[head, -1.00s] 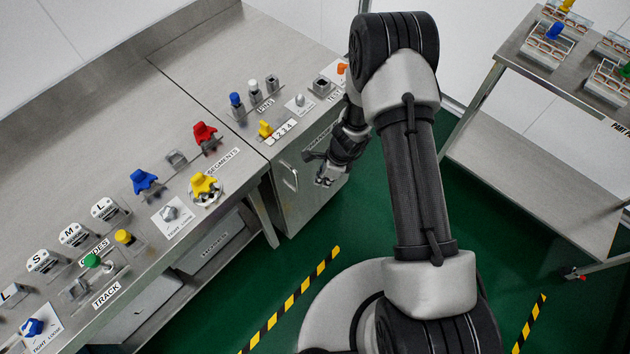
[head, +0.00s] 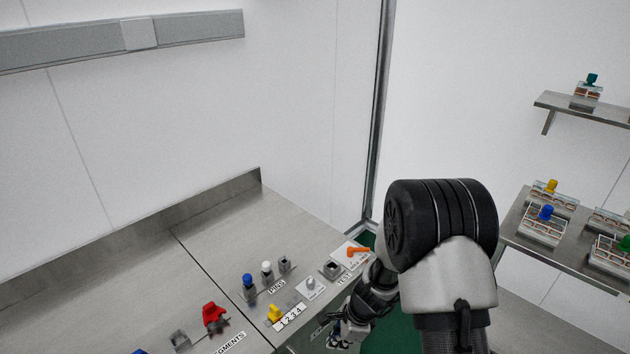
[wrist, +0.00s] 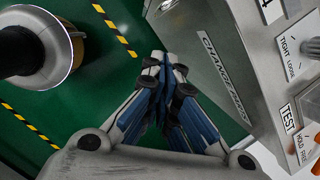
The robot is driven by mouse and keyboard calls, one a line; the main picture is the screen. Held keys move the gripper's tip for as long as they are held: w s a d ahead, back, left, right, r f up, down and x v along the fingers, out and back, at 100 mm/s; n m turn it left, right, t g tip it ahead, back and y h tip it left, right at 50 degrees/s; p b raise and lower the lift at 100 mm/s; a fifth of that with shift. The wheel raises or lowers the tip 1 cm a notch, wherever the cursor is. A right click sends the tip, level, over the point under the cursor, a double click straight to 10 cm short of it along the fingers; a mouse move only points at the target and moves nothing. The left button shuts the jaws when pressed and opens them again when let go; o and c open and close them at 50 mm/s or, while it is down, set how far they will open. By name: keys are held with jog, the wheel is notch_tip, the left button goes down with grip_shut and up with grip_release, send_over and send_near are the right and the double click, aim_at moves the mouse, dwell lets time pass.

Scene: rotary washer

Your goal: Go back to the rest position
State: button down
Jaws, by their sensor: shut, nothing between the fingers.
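My gripper (head: 347,335) hangs low beside the front edge of the steel bench at the bottom of the head view, partly cut off by the frame. In the wrist view my gripper (wrist: 166,62) has its blue-sided fingers together, with nothing between them. My arm's black elbow and grey link fill the lower right of the head view.
The bench holds a red part (head: 213,315), a yellow knob (head: 274,313), blue peg (head: 248,281), white peg (head: 266,269) and orange lever (head: 357,251). A steel table (head: 515,222) with several clear-sided trays stands right, under a wall shelf (head: 560,104). Striped floor tape (wrist: 110,25) borders green floor.

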jog(key=s+r+n+t, duration=0.1)
jog(key=s+r+n, duration=0.2)
jog(key=r, duration=0.5)
jog(key=s+d+r+n, duration=0.15)
jog(key=r+n, duration=0.25)
jog(key=r, duration=0.5)
jog(key=s+r+n+t, duration=0.1)
jog(key=s+r+n, duration=0.2)
jog(key=r, duration=0.5)
jog(key=s+d+r+n+h, duration=0.1)
jog(key=s+d+r+n, duration=0.2)
jog(key=s, duration=0.5)
jog(key=s+d+r+n+t+h, duration=0.1)
jog(key=s+d+r+n+h, duration=0.1)
jog(key=s+r+n, duration=0.3)
jog(key=s+d, duration=0.1)
jog(key=s, duration=0.2)
jog(key=shift+s+d+r+t, duration=0.2)
jog(key=shift+s+r+t, duration=0.1)
jog(key=shift+s+r, duration=0.05)
jog(key=shift+a+n, duration=0.15)
jog(key=shift+n, duration=0.15)
